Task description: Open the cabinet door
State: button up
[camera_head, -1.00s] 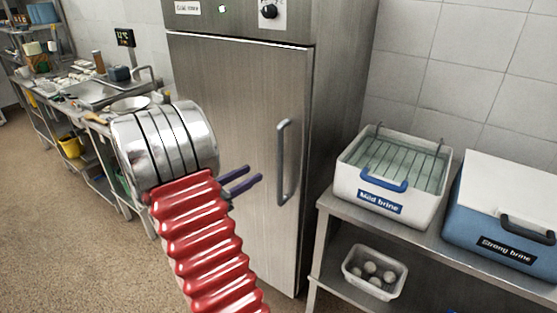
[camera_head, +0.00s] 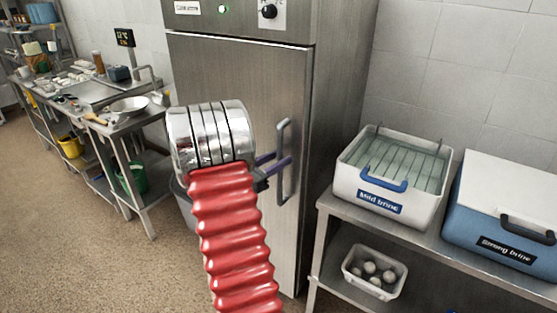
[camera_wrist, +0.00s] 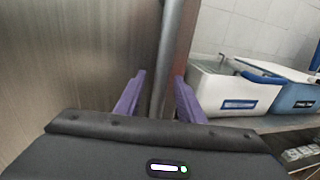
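The cabinet is a tall stainless steel unit. Its door (camera_head: 235,72) is closed in the head view, with a vertical bar handle (camera_head: 281,138) near its right edge. My gripper (camera_head: 277,160) has its purple fingers at the handle's middle height. In the wrist view the handle (camera_wrist: 168,55) rises between the two spread fingers of my gripper (camera_wrist: 158,85). Gaps show on both sides of the bar, so the fingers are open around it, not clamped. The wrist body hides the handle's lower part in the wrist view.
Right of the cabinet, a steel table (camera_head: 425,238) holds a white mild brine box (camera_head: 358,182) and a blue strong brine box (camera_head: 490,222). A small tray (camera_head: 373,285) sits on its lower shelf. A steel worktable (camera_head: 128,124) stands left. Floor is clear at left front.

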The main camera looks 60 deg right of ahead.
jog(key=shift+s+d, duration=0.15)
jog(key=shift+d, duration=0.2)
jog(key=shift+c, duration=0.2)
grip_shut()
jog(key=shift+a, duration=0.2)
dwell(0.3)
